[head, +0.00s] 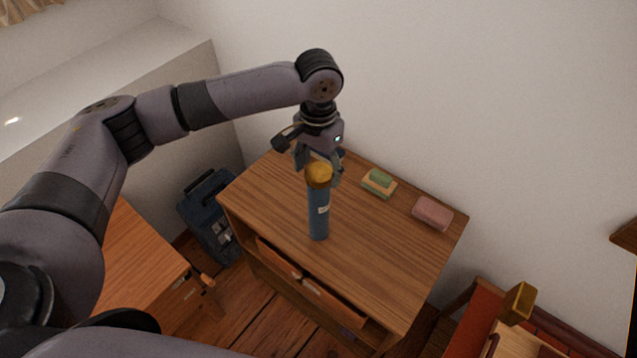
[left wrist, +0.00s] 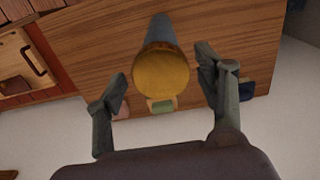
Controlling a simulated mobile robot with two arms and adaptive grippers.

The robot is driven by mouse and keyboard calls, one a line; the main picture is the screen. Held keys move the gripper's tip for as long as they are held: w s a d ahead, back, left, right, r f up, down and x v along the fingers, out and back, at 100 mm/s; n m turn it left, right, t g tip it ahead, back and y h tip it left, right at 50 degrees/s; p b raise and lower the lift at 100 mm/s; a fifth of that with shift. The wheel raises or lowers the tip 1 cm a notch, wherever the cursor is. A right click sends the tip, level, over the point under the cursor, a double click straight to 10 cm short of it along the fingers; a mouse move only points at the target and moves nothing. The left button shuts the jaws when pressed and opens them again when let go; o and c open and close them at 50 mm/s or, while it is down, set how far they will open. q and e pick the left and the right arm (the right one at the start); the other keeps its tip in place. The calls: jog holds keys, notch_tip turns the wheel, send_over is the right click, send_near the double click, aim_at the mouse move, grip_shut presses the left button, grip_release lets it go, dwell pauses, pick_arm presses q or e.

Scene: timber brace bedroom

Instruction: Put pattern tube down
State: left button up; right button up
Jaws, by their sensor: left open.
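The pattern tube (head: 319,215) is a blue cylinder with a yellow-brown cap and a small white label. It stands upright on the wooden desk (head: 375,265), near its front edge. My left gripper (head: 322,178) is above and just behind the tube's capped end in the head view. In the left wrist view the cap (left wrist: 161,75) shows between the two spread fingers of my left gripper (left wrist: 163,90), with gaps on both sides. My right gripper is not in view.
A green and tan block stack (head: 379,184) and a pink block (head: 432,213) lie at the desk's back. A blue bag (head: 210,215) is on the floor left of the desk. A red-seated chair (head: 480,325) stands at right.

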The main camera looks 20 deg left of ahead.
pick_arm(q)
notch_tip(320, 180, up, 6)
jog(key=shift+f+b, duration=0.15)
jog(key=shift+b, duration=0.25)
jog(key=shift+f, duration=0.1)
